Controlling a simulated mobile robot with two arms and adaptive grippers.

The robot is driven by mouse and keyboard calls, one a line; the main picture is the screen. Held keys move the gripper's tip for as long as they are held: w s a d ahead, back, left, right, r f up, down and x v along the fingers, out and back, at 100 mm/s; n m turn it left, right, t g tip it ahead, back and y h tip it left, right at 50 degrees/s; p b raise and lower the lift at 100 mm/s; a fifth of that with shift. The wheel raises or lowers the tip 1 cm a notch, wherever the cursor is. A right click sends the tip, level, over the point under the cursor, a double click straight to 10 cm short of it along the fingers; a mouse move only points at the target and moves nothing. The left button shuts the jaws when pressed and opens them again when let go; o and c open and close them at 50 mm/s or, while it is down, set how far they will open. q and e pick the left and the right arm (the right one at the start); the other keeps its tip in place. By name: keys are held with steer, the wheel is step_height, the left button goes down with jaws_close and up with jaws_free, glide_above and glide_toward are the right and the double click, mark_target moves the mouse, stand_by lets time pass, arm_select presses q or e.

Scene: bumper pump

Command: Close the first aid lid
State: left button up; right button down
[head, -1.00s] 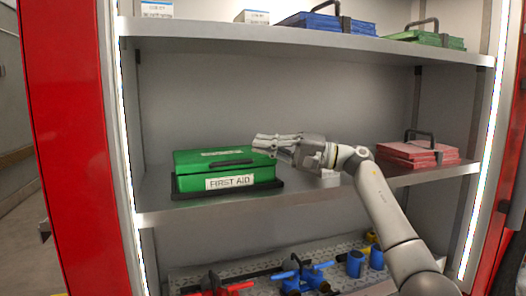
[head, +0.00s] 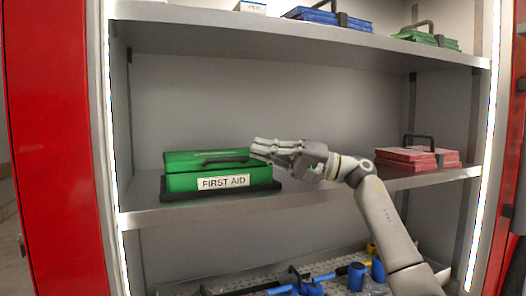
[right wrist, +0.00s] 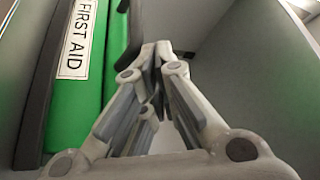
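The green first aid box (head: 180,183) with a white "FIRST AID" label sits in a black tray on the middle shelf, at the left in the head view. Its green lid (head: 190,157) with a dark handle (head: 228,160) lies over the box and looks down or nearly down; I cannot tell if it is fully seated. My right gripper (head: 256,147) is at the lid's right end, its fingertips close to or touching it. In the right wrist view the fingers (right wrist: 155,55) meet at the tips with nothing visible between them, beside the box (right wrist: 88,100). My left gripper is out of view.
Red cases (head: 405,157) stand at the right of the middle shelf (head: 300,200). The upper shelf (head: 260,22) hangs above with blue and green cases. Blue fittings (head: 357,275) lie below. The red cabinet side (head: 50,150) bounds the left.

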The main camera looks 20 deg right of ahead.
steer(key=shift+f, duration=0.2)
steer(key=shift+s+d+f, duration=0.1)
steer(key=shift+d, duration=0.2)
steer(key=v, duration=1.1)
steer(key=shift+d, duration=0.2)
steer(key=shift+s+r, duration=0.1)
steer(key=shift+r, duration=0.1)
